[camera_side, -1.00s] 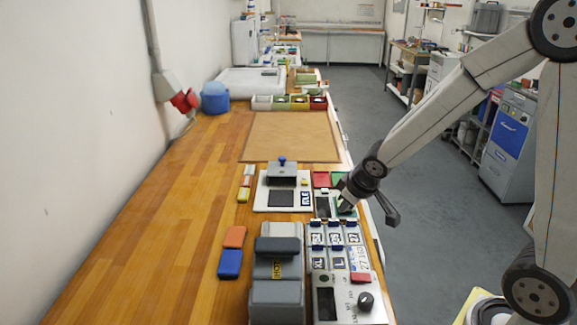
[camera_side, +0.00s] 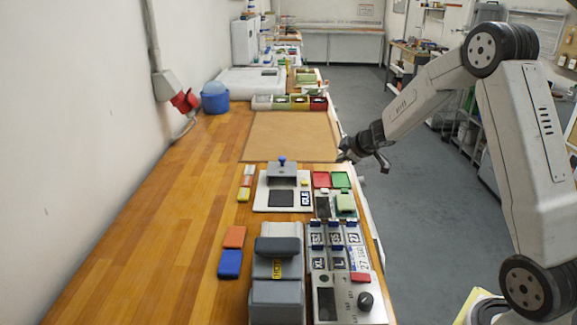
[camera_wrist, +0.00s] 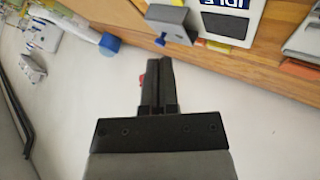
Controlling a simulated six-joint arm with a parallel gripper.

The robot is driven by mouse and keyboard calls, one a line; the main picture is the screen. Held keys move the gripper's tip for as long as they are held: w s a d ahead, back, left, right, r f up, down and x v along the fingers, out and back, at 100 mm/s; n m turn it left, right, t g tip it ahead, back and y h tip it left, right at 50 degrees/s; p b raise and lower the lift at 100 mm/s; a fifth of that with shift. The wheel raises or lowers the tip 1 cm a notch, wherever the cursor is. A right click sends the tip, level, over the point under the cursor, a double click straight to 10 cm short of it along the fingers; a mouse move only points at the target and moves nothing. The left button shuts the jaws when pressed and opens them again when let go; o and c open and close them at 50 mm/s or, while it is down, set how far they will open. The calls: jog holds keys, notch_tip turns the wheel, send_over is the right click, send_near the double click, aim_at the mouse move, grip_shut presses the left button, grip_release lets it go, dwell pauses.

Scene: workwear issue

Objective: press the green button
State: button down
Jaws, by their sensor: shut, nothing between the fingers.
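A pale green block-like button (camera_side: 346,203) sits beside a dark screen (camera_side: 323,206) on a small unit at the right edge of the bench, in the side view. It is uncovered, and I cannot tell whether it is pressed in. My gripper (camera_side: 346,155) is beyond and above it, near the bench's right edge, clear of the button. In the wrist view my gripper (camera_wrist: 158,62) shows its two dark fingers together, with nothing between them. I cannot make out the green button in the wrist view.
Red (camera_side: 321,180) and green (camera_side: 341,180) trays lie just beyond the button unit. A white plate with a grey bracket (camera_side: 282,169) stands to their left. A control panel (camera_side: 345,300) with a black knob and a grey machine (camera_side: 277,290) stand nearer. The brown mat (camera_side: 290,135) is clear.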

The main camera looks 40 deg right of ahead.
aim_at(347, 190)
jog(key=shift+w+d+f+n+y, duration=0.15)
jog(key=shift+d+f+n, duration=0.2)
jog(key=shift+d, duration=0.55)
jog(key=shift+d+f+n+y, duration=0.2)
jog(key=shift+d+n, duration=0.1)
jog(key=shift+d, duration=0.55)
jog(key=shift+w+d+f+n+y, duration=0.15)
jog(key=shift+d+f+n, duration=0.2)
jog(key=shift+d, duration=0.55)
jog(key=shift+s+f, duration=0.1)
jog(key=shift+f, duration=0.05)
jog(key=shift+f, duration=4.25)
jog(key=shift+f, duration=0.85)
jog(key=shift+r, duration=0.85)
jog(key=shift+r, duration=0.15)
jog(key=shift+r, duration=2.4)
